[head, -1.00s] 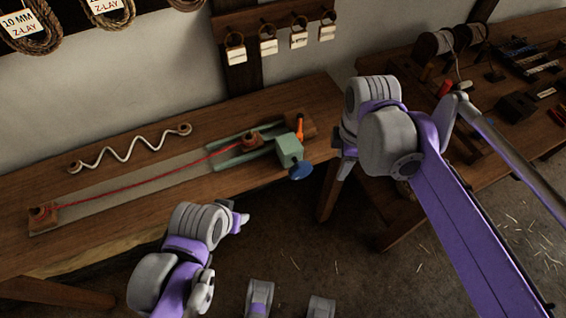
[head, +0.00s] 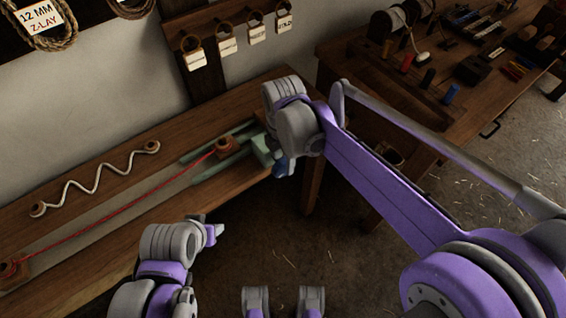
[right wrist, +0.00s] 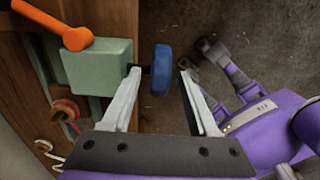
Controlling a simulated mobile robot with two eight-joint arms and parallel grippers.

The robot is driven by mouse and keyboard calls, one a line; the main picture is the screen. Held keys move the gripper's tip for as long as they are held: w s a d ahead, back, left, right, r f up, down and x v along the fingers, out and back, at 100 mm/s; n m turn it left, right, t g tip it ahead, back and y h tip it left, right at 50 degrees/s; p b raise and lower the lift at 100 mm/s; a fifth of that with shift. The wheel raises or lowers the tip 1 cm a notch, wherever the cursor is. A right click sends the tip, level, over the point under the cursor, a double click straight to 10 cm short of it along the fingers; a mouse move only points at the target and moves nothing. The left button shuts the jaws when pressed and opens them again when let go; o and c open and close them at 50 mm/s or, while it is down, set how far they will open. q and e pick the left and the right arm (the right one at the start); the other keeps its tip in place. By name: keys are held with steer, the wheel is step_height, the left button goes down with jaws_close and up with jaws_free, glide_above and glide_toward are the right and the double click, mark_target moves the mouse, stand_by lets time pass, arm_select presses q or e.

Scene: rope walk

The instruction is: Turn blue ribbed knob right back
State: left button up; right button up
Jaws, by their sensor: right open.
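The blue ribbed knob (right wrist: 161,70) sticks out from the side of a pale green block (right wrist: 98,66) in the right wrist view. In the head view the knob (head: 281,169) shows only partly below my right wrist. My right gripper (right wrist: 159,72) is open, with one finger on each side of the knob. The left finger is near the knob's shaft by the block; the right finger is apart from the knob's outer face. My left gripper (head: 214,230) is away from the bench, lower left of the knob; its jaw opening is unclear.
A red cord (head: 115,214) runs along the wooden bench (head: 95,258) to a wooden post piece (head: 227,146). A white wavy rope (head: 97,180) lies behind it. Another table (head: 350,70) stands at right.

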steer(key=shift+f, duration=1.1)
jaws_close()
